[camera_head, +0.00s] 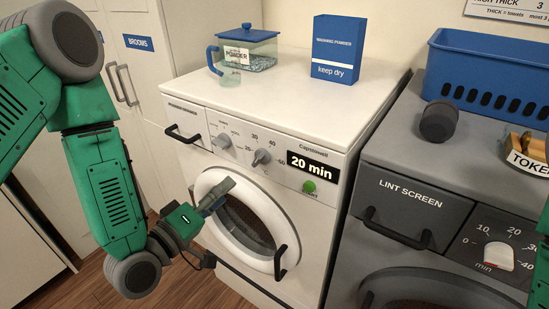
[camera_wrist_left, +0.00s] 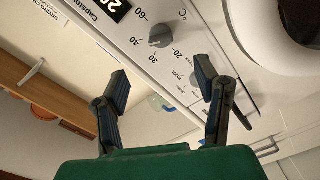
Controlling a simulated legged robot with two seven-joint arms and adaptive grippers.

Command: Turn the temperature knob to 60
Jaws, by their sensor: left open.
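The grey temperature knob (camera_head: 262,157) is on the white washing machine's front panel, with 30, 40 and 60 marked around it. It also shows in the left wrist view (camera_wrist_left: 160,36), past the fingertips. My right gripper is not in view.
Another knob (camera_head: 221,141) is left of the temperature knob; a "20 min" display (camera_head: 313,164) and green button (camera_head: 309,186) are to its right. The door handle (camera_head: 280,262) sticks out below. A powder jar (camera_head: 248,50) and blue box (camera_head: 337,50) stand on top. A grey dryer (camera_head: 400,150) adjoins right.

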